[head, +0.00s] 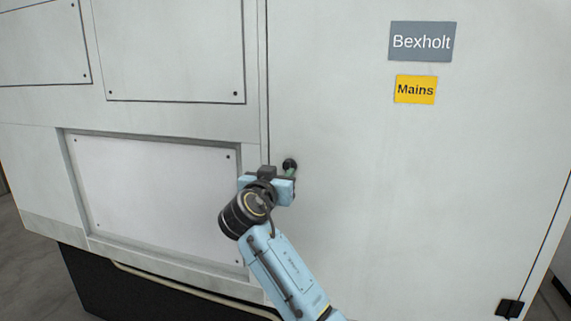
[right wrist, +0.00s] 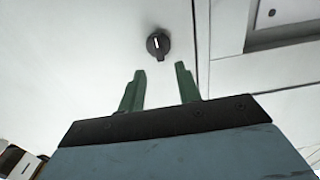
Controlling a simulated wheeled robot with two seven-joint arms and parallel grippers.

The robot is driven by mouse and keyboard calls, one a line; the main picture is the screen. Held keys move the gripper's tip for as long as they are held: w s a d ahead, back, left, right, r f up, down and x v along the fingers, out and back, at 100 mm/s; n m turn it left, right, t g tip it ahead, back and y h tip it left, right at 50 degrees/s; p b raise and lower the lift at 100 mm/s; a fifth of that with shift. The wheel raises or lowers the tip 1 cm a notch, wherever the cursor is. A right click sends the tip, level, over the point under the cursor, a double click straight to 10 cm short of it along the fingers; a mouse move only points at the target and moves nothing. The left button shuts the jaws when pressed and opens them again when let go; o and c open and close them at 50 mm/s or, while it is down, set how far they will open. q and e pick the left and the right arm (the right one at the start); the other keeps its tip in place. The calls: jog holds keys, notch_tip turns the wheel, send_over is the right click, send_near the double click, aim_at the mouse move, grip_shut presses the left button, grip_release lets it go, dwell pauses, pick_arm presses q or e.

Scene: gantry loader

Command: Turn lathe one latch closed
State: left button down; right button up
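The latch (head: 289,164) is a small round black knob on the pale cabinet door, just right of the door seam. In the right wrist view the latch (right wrist: 158,44) shows a white mark and lies beyond the fingertips. My right gripper (head: 287,174) is right below the latch in the head view, partly hidden by its own wrist. In the right wrist view its two green fingers (right wrist: 160,68) stand apart with nothing between them, and a gap shows between the tips and the latch. My left gripper is in neither view.
The door (head: 350,200) carries a grey "Bexholt" sign (head: 422,41) and a yellow "Mains" label (head: 416,89). A black hinge (head: 509,308) is at its lower right. Recessed panels (head: 150,190) lie left of the seam. A pale rail (head: 180,286) runs along the bottom.

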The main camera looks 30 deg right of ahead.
aim_at(287, 165)
jog(key=shift+p+x, duration=0.3)
jog(key=shift+x, duration=2.35)
grip_shut()
